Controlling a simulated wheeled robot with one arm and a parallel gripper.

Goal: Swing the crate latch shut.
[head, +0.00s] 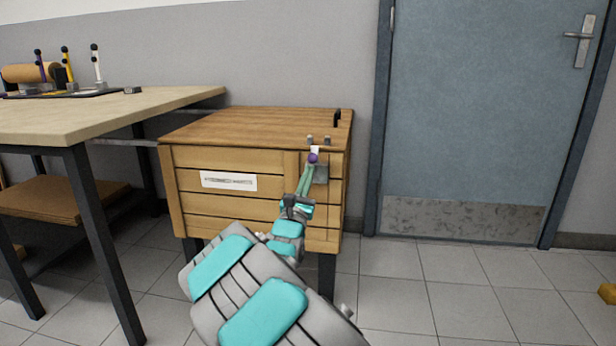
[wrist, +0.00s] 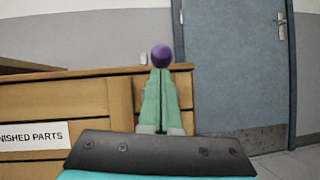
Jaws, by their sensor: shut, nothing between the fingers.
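The wooden crate (head: 232,215) stands on dark legs with its lid down, and its front shows in the wrist view (wrist: 95,98). The latch has a purple ball knob (head: 312,158) near the crate's top right front edge, over a grey metal plate (head: 321,174). The knob is just past my fingertips in the wrist view (wrist: 161,56). My gripper (head: 309,167) has its green fingers together (wrist: 161,73) and points up at the knob. I cannot tell whether they touch. My fingers hide part of the latch, so its angle is unclear.
Two small metal posts (head: 327,141) stand at the lid's front edge. A black handle (head: 337,118) is at the lid's right. A workbench (head: 110,112) with coloured levers (head: 68,62) stands left.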

